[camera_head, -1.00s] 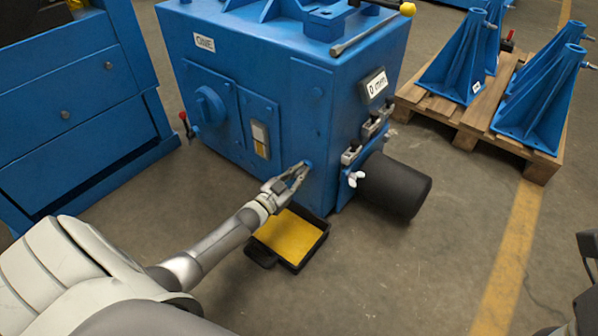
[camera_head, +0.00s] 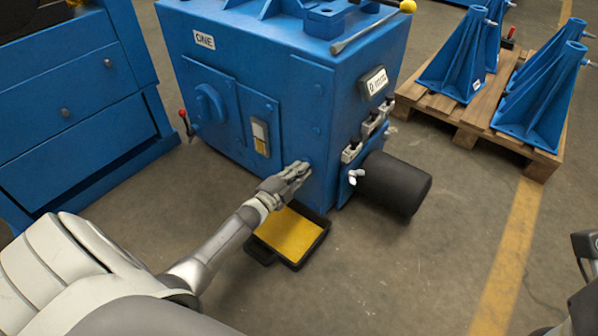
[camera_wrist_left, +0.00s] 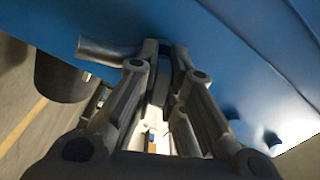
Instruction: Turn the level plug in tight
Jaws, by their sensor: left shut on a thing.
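The blue gear housing (camera_head: 300,110) stands in front of me with a sight glass (camera_head: 261,137) on its near face. My left gripper (camera_head: 303,168) is at the lower right of that face, with its fingers against the level plug. In the left wrist view its fingertips (camera_wrist_left: 165,50) close on a small grey part (camera_wrist_left: 164,72), which I take to be the plug. The fingers hide most of the plug, and I cannot tell how far it is seated. Of my right arm only a dark part shows at the right edge.
A black tray with a yellow bottom (camera_head: 262,252) lies on the floor below my left gripper. A black cylinder (camera_head: 395,184) sticks out of the housing's right side. A pallet (camera_head: 470,125) with blue stands is at the right.

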